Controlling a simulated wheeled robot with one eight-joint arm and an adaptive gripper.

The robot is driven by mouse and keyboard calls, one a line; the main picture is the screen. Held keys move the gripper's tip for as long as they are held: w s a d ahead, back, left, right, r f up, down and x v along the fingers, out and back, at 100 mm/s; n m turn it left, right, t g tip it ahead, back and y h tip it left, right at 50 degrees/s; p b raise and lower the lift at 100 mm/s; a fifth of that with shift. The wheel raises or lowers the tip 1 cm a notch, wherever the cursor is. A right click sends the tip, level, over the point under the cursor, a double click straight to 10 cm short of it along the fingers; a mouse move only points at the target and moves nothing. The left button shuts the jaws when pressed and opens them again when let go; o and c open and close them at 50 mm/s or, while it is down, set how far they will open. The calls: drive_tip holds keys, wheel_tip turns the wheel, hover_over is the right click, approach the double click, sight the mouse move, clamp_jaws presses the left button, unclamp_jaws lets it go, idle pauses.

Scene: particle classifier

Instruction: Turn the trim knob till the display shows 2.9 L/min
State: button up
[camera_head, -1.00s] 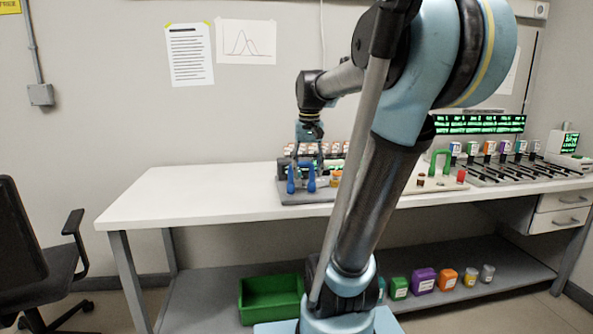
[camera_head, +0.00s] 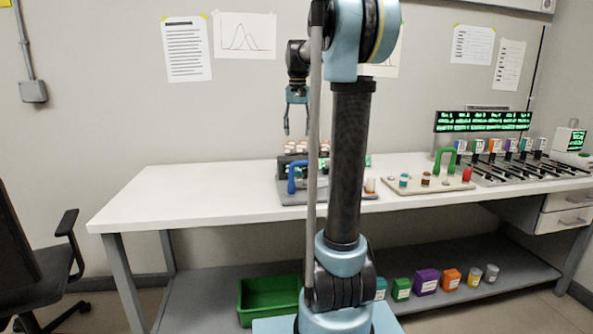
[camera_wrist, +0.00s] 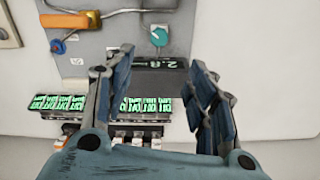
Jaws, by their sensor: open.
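The trim knob (camera_wrist: 159,36) is a teal round knob with a pale pointer mark, on a grey panel at the top middle of the wrist view. Below it a dark display (camera_wrist: 172,64) carries light green digits that seem to read 2.8; they are small and partly beside a finger. My gripper (camera_wrist: 162,58) is open and empty, its fingers on either side of the knob and display in the picture, apart from the knob. The knob cannot be made out there.
The bench (camera_head: 150,205) is bare at left. A board with a green arch (camera_head: 444,160) stands at right.

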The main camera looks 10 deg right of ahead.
sight(298, 174)
wheel_tip(298, 174, down, 16)
drive_tip(key=shift+d+r, duration=0.1)
idle(0.5)
drive_tip(key=c, duration=1.1)
